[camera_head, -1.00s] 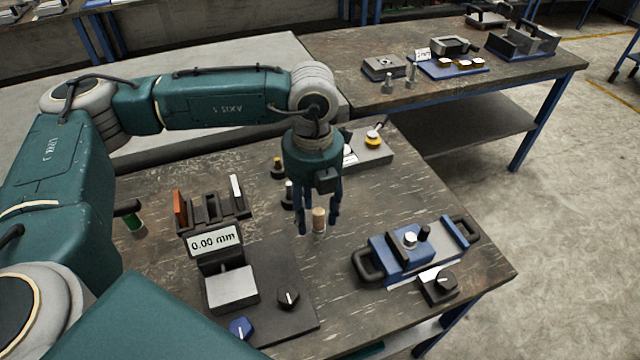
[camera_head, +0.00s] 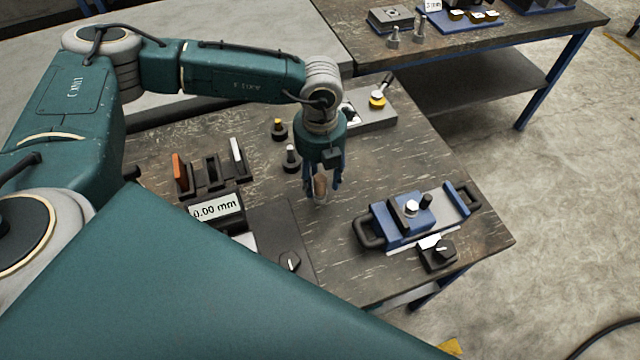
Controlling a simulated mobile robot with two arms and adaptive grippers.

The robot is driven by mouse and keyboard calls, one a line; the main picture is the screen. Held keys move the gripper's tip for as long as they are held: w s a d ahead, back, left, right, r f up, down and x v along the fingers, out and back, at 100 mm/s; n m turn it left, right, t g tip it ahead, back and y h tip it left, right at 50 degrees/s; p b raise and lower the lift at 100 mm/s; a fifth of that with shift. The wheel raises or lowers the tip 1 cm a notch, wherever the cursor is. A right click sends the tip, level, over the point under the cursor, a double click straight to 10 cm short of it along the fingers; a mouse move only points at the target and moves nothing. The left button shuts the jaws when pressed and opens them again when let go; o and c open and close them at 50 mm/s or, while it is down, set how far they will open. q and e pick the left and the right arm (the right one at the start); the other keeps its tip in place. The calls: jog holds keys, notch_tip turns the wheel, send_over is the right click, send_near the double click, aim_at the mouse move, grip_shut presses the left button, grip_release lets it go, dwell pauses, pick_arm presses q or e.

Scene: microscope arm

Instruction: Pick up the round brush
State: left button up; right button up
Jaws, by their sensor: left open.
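The round brush, as I take it, is a small upright piece with a tan body (camera_head: 320,187) and a paler lower end, on the worn dark table in the camera_head view. My left gripper (camera_head: 321,190) points down over it from behind. Its fingers are open, one on each side of the brush, and they hide part of it. I cannot tell whether either finger touches it. My right gripper is not in view.
A gauge block reading 0.00 mm (camera_head: 216,208) and a slotted holder (camera_head: 212,172) stand left of the brush. Small knobbed posts (camera_head: 290,158) stand close behind. A blue fixture with black handles (camera_head: 404,226) is at the right.

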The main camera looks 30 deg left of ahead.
pick_arm(q)
jog(key=shift+f, duration=1.15)
jog(key=c, duration=1.1)
jog(key=shift+c, duration=0.2)
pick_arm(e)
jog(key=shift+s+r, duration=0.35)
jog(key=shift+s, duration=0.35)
pick_arm(q)
jog(key=shift+r, duration=0.2)
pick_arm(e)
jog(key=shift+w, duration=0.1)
